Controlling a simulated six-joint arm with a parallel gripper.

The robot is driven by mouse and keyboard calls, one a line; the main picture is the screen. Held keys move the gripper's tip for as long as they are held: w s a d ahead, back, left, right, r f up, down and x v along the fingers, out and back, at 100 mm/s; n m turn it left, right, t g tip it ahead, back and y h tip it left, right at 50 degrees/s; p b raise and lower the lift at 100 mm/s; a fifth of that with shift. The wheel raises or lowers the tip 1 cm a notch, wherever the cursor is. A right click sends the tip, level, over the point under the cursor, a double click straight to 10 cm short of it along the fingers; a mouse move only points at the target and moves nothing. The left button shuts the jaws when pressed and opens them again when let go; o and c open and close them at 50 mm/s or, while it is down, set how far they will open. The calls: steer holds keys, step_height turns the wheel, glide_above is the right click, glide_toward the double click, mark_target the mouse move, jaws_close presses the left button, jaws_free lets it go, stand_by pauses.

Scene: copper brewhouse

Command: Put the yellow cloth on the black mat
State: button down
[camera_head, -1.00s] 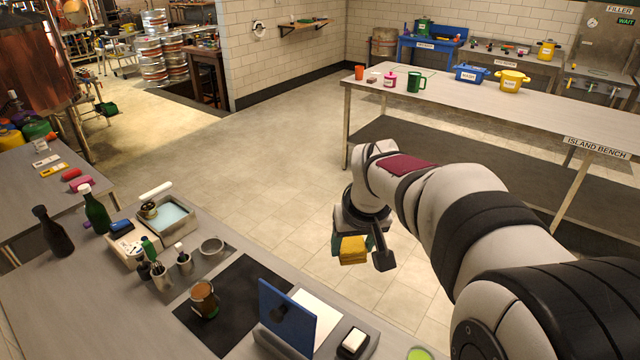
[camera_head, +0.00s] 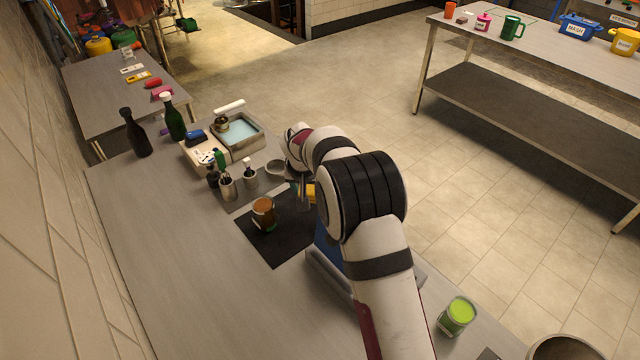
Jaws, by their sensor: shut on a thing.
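The black mat (camera_head: 283,248) lies on the steel counter, with a brown cup (camera_head: 263,213) standing on it. My gripper (camera_head: 303,193) points down by the mat's far right part and is shut on the yellow cloth (camera_head: 312,191). Only a small piece of the cloth shows; my arm hides the rest. I cannot tell whether the cloth touches the mat or hangs above it.
A blue upright panel (camera_head: 326,252) stands right of the mat, partly behind my arm. Small containers (camera_head: 228,187), a round dish (camera_head: 276,167) and a basin (camera_head: 257,147) stand beyond it. A green-filled cup (camera_head: 457,316) stands at right. The counter's left part (camera_head: 170,250) is clear.

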mark_target(310, 217)
steer(key=shift+f, duration=4)
steer(key=shift+f, duration=0.4)
steer(key=shift+c, duration=2.3)
jaws_free()
steer(key=o, duration=0.5)
steer(key=shift+c, duration=0.2)
steer(key=v, duration=0.8)
